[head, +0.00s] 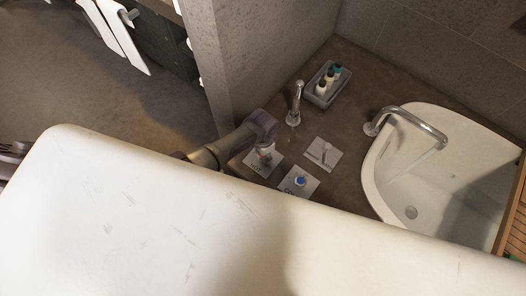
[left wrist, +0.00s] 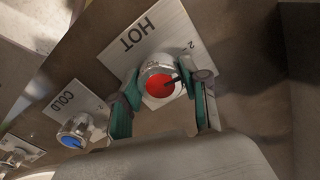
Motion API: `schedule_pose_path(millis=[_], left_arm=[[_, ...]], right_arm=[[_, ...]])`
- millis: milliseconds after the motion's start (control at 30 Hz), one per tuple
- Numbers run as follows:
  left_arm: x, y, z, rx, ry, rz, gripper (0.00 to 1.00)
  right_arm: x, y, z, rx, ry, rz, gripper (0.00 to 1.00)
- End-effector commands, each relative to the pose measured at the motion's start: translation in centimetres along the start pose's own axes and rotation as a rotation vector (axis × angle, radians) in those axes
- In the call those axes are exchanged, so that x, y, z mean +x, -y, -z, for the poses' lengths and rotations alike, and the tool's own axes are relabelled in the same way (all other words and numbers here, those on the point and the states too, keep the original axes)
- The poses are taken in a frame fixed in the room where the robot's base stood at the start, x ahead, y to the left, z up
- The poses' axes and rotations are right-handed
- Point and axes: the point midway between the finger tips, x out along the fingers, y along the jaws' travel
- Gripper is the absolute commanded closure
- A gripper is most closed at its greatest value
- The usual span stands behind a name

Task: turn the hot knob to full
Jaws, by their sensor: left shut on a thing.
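The hot knob (left wrist: 158,86) has a red cap with a dark pointer mark toward the right of the left wrist view, and a metal rim. It sits on a pale plate (left wrist: 165,38) lettered HOT, with a small numeral near the pointer's side. My left gripper (left wrist: 166,80) has its green-padded fingers on both sides of the knob and is shut on it. In the head view my left gripper (head: 264,150) covers most of the hot knob and part of its plate (head: 257,168). My right gripper is not in view.
The cold knob (left wrist: 76,131), blue-capped, is close beside. A third plate (head: 324,154) with a small knob, an upright spout (head: 296,103), a bottle tray (head: 318,97) and a basin (head: 374,187) with a curved faucet (head: 413,117) stand to the right. A wall corner (head: 215,60) rises behind.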

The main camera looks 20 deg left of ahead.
Motion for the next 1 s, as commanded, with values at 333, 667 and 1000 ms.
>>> schedule_pose_path(millis=[333, 667, 1000], left_arm=[[-0.03, -0.05, -0.02, -0.14, 0.001, -0.001, 0.9], [0.01, 0.01, -0.03, -0.166, 0.001, 0.0, 0.9], [0.01, 0.01, -0.01, -0.165, 0.0, 0.0, 0.37]], right_arm=[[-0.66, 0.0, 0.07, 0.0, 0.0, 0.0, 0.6], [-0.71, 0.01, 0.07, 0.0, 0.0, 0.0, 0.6], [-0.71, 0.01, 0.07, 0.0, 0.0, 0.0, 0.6]])
